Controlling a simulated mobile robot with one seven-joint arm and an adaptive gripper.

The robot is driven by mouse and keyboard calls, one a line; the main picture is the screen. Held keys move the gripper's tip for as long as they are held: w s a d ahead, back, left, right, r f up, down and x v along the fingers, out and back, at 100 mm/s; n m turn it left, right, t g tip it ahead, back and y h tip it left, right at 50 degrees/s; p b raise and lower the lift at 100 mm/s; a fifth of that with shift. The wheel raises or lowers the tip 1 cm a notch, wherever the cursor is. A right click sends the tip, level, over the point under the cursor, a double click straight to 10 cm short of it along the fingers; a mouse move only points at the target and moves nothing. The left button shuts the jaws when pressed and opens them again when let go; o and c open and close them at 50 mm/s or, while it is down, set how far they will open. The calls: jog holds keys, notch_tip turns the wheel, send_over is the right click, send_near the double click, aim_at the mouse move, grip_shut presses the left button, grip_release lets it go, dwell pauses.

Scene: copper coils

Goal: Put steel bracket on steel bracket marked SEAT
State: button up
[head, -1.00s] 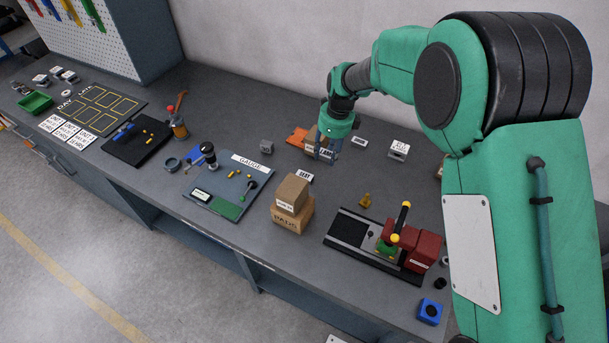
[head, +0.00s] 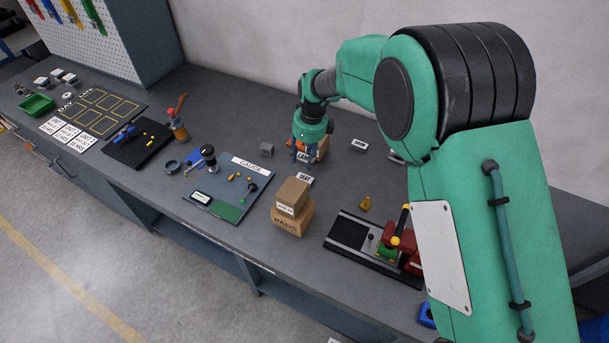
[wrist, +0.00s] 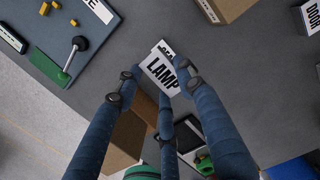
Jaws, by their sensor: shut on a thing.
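My gripper (wrist: 160,85) is shut on a steel bracket with a white LAMP label (wrist: 161,75). In the head view my gripper (head: 306,148) hangs above the back middle of the bench, with the LAMP label (head: 302,157) showing under it. The steel bracket marked SEAT (head: 304,179) lies on the bench, nearer the front than my gripper. In the wrist view a partly covered white label (wrist: 165,48) shows just beyond the held bracket; it looks like the SEAT one. The fingers and label hide most of both brackets' metal.
A cardboard box (head: 322,148) stands behind my gripper. Stacked cartons (head: 290,213) stand in front of the SEAT bracket. The GAUGE board (head: 228,190) lies to the left, and a clamp fixture (head: 350,232) to the right. The bracket marked DOOR (head: 360,145) lies farther right.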

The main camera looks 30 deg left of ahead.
aim_at(305, 160)
jog(key=shift+f, duration=1.75)
jog(key=shift+f+b, duration=0.7)
jog(key=shift+f, duration=1.8)
jog(key=shift+f, duration=0.1)
jog(key=o, duration=1.2)
jog(key=shift+c, duration=0.2)
jog(key=r, duration=0.4)
jog(key=d+r+p, duration=0.1)
jog(key=r, duration=0.3)
jog(key=r+p, duration=0.1)
jog(key=r, duration=0.3)
jog(key=shift+d, duration=0.3)
